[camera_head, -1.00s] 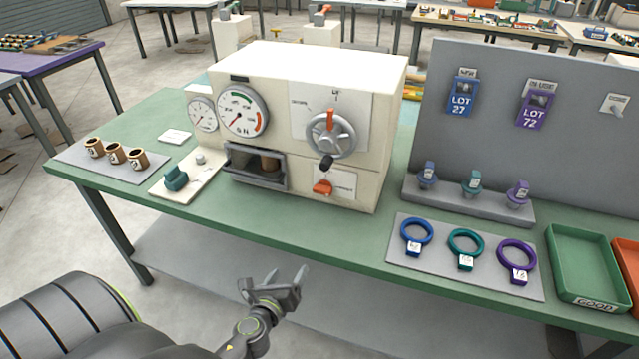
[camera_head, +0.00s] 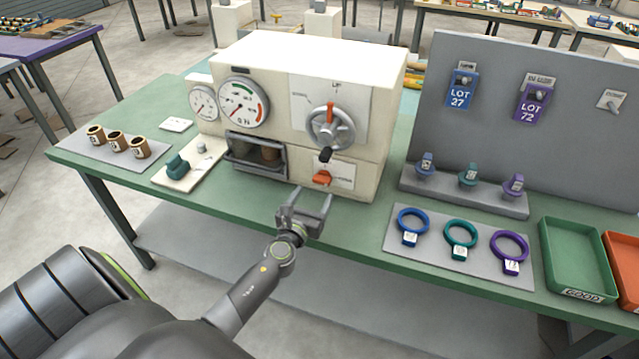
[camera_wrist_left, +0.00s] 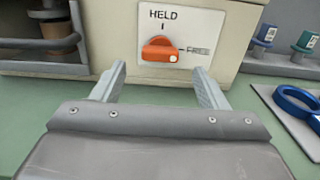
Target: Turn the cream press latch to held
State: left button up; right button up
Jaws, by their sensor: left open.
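The cream press (camera_head: 300,60) stands on the green bench. Its orange latch (camera_head: 322,178) is a small knob low on the front face. In the left wrist view the latch (camera_wrist_left: 160,50) sits on a white plate marked HELD above and FREE to the right. Its white dot is at the right end, on the FREE side. My left gripper (camera_head: 306,200) is open and empty, just in front of and below the latch, apart from it. In the left wrist view its two fingers (camera_wrist_left: 160,82) stand on either side below the latch. My right gripper is not in view.
A handwheel (camera_head: 331,128) with a dark knob sits above the latch. An open chamber (camera_head: 256,155) with a bar is to its left. Coloured rings on a grey mat (camera_head: 395,245) lie to the right. The bench front between is clear.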

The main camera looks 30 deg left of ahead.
aim_at(320, 184)
pick_arm(q)
jog(key=x, duration=0.5)
jog(key=shift+w+a+b, duration=0.1)
jog(key=shift+w+b, duration=0.2)
jog(key=shift+w, duration=0.1)
jog(key=c, duration=1)
